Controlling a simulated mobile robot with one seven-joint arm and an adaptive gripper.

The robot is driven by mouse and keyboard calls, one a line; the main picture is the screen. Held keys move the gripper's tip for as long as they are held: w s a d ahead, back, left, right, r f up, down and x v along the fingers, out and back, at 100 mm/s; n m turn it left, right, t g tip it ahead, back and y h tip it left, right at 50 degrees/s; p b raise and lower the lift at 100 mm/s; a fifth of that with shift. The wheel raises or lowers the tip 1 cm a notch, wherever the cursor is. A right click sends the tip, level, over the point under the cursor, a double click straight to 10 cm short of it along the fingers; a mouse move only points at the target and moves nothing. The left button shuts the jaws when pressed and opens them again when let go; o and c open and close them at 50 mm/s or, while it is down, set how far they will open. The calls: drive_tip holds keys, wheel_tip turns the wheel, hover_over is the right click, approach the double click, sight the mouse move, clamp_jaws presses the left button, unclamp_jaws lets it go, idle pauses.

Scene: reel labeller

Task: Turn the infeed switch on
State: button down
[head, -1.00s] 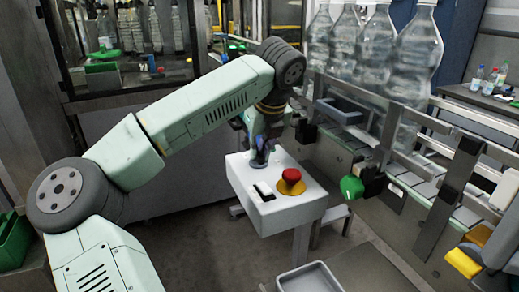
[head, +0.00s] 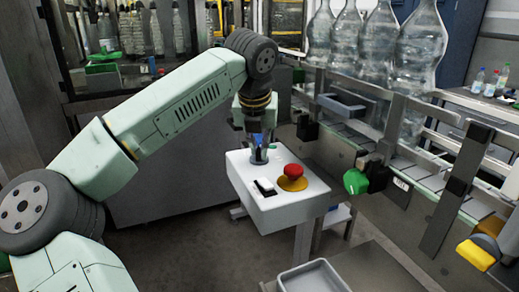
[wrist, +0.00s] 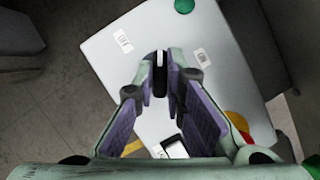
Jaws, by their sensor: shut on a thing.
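A white control box (head: 285,207) stands in the middle of the head view. My gripper (head: 258,158) points down at its far left part. In the wrist view my gripper's fingertips (wrist: 160,78) are shut on a black knob (wrist: 160,72) with a white line along its top. The line runs roughly up and down the picture. The fingers hide much of the knob in the head view. A small black-and-white switch (head: 265,187) sits nearer the front; it also shows in the wrist view (wrist: 172,147). I cannot read which control is marked infeed.
A red mushroom button (head: 293,171) on a yellow base sits on the box, right of my gripper. A green button (wrist: 184,5) shows in the wrist view. A conveyor with clear bottles (head: 420,45) runs at the right. A grey tray (head: 312,278) lies in front.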

drive_tip(key=m+h, duration=0.1)
drive_tip(key=m, duration=0.1)
drive_tip(key=m+h+p, duration=0.1)
drive_tip(key=m, duration=0.2)
drive_tip(key=shift+a+r+m+g, duration=0.1)
drive_tip(key=shift+a+m+g, duration=0.05)
drive_tip(key=shift+m+g, duration=0.2)
drive_tip(key=m+g+p, duration=0.1)
drive_tip(key=m, duration=0.2)
drive_tip(key=m+g+h+p, duration=0.1)
drive_tip(key=m, duration=0.2)
drive_tip(key=shift+w+h, duration=0.15)
drive_tip(key=shift+h, duration=0.15)
drive_tip(key=shift+a, duration=0.1)
drive_tip(key=c, duration=1.7)
unclamp_jaws()
drive_tip(key=shift+o, duration=0.2)
drive_tip(key=v, duration=1.1)
drive_tip(key=shift+r, duration=0.35)
drive_tip(key=shift+a, duration=0.15)
